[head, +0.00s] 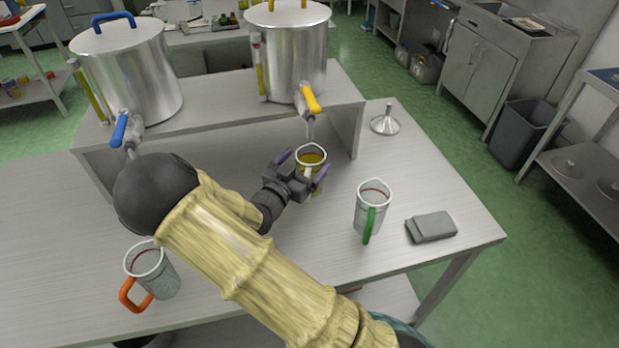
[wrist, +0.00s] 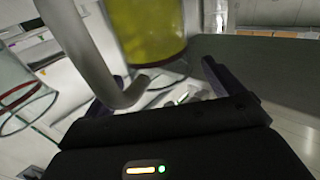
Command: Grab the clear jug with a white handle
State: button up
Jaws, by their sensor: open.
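The clear jug with a white handle (head: 312,157) stands under the yellow tap of the right steel tank and holds yellow liquid. My gripper (head: 302,166) is open at its near side, with one purple-tipped finger on each side of it in the head view. In the wrist view the jug's yellow liquid (wrist: 147,28) shows at the top, and the pale curved handle (wrist: 88,52) reaches down between the open fingers (wrist: 165,82). I cannot tell whether the fingers touch it. My gripper hides the jug's lower part in the head view.
A green-handled jug (head: 373,196) and a grey block (head: 431,227) are to the right. An orange-handled jug (head: 153,269) is at the lower left. The tanks (head: 290,50) (head: 130,70) stand on a raised shelf (head: 215,113). A funnel (head: 385,124) lies behind on the right.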

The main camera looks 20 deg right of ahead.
dwell(0.3)
jog(key=c, duration=2)
jog(key=shift+r, duration=0.15)
